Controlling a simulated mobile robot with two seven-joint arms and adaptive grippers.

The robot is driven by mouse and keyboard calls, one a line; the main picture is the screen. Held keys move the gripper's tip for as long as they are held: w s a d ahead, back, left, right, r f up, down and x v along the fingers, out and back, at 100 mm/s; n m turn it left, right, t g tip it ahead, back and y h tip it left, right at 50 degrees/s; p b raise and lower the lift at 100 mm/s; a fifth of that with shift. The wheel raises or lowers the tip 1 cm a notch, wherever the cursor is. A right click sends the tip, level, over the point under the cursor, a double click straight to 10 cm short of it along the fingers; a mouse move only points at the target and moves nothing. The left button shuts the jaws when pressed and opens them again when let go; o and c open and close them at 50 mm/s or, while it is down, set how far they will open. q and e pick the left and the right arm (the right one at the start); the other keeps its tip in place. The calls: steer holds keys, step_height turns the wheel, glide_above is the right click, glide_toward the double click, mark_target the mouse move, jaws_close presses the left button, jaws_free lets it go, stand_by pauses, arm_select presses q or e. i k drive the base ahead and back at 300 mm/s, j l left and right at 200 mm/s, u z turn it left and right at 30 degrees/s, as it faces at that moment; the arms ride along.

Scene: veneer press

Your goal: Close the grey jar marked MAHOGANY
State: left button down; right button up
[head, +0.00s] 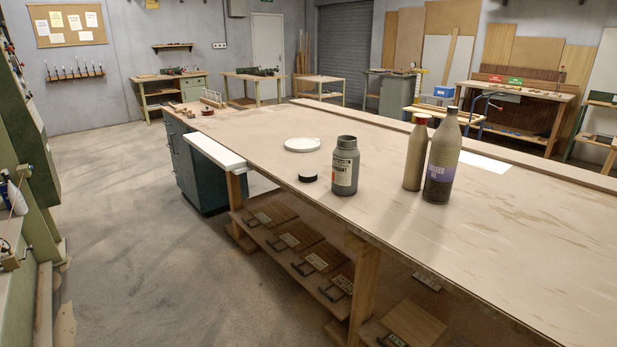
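A grey jar (345,170) stands upright and open near the front edge of the long workbench. Its mouth is uncovered. Its pale label bears dark print and red print that is too small to read surely. A black round lid (308,178) lies flat on the bench just left of the jar, apart from it. Neither of my grippers shows in the head view.
Right of the jar stand a beige bottle with a red cap (415,155) and a taller brown bottle with a purple label (441,160). A white round dish or lid (302,145) lies behind the black lid. The workbench (520,235) is bare at right front.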

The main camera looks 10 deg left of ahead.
mark_target(346, 156)
steer(key=z, duration=0.85)
steer(key=i+j+z, duration=0.2)
steer(key=j, duration=0.25)
steer(key=j+z, duration=0.25)
steer(key=j, duration=1.1)
steer(key=i+j, duration=0.15)
steer(key=j, duration=0.8)
